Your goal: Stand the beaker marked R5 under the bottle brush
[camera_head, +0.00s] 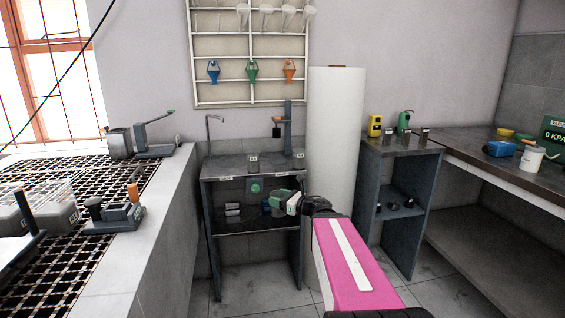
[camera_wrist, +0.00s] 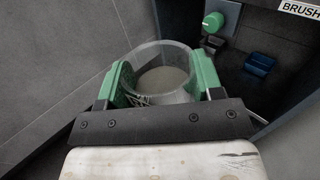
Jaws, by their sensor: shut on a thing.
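My gripper (camera_head: 284,200) is in front of the small bench's open shelf, below its worktop. In the wrist view its green fingers (camera_wrist: 165,80) are shut around a clear, open-topped beaker (camera_wrist: 163,55), one finger on each side. The beaker's mouth shows and its base looks greyish. No R5 mark can be read on it. A stand (camera_head: 288,125) at the back of the worktop carries a small dark and orange part, perhaps the bottle brush (camera_head: 277,128). A label reading BRUSH (camera_wrist: 300,8) shows at the top right of the wrist view.
The bench worktop (camera_head: 232,168) holds a bent tap (camera_head: 212,130) and small labelled items (camera_head: 253,161), with bare room at its front. A white cylinder (camera_head: 336,130) stands just right.

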